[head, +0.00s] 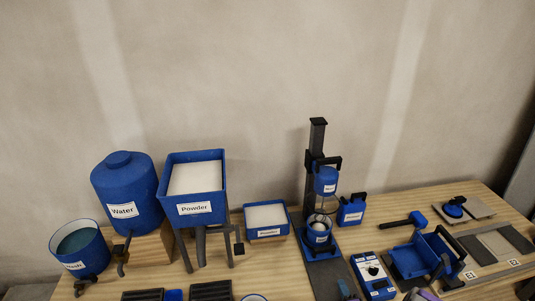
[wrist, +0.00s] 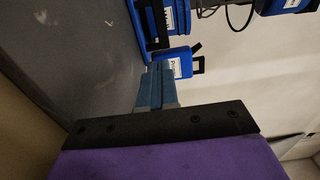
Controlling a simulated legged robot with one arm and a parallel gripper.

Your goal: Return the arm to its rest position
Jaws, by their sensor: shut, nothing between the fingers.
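My gripper (wrist: 155,78) shows in the wrist view, its two blue-grey fingers pressed together and empty. Behind the fingertips is a small blue container (wrist: 174,64) with a white label and a black handle; I cannot tell whether the fingers touch it. In the head view the arm is not clearly seen; a small purple patch at the bottom edge is too cut off to identify.
Tiles (head: 497,244) lie at the right. Above the table is clear wall.

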